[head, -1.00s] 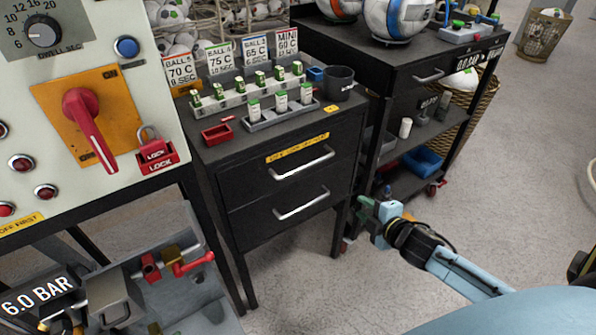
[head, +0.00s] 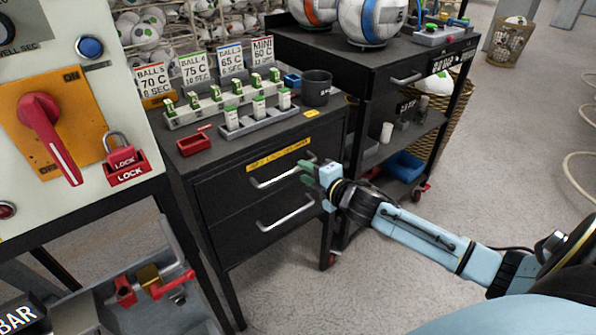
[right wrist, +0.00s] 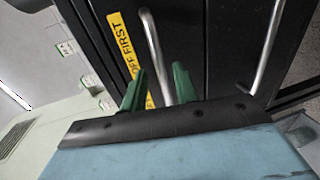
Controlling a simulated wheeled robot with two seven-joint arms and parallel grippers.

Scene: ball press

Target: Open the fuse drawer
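The black cabinet has an upper drawer (head: 225,191) with a yellow label (head: 279,155) and a silver bar handle (head: 272,181). This drawer is shut. My right gripper (head: 308,172) is at the right end of that handle and hides part of it. In the right wrist view, my green fingers (right wrist: 158,90) are spread apart, with the upper handle (right wrist: 154,52) running between them in the picture. I cannot tell whether they touch it. The yellow label (right wrist: 127,50) reads "OFF FIRST" there. My left gripper is not in view.
A lower drawer handle (head: 286,213) sits below. Fuse racks (head: 259,118), a red tray (head: 194,144) and a dark cup (head: 316,88) stand on the cabinet. A control panel with a red switch (head: 40,115) is at left. A black cart (head: 375,80) stands at right.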

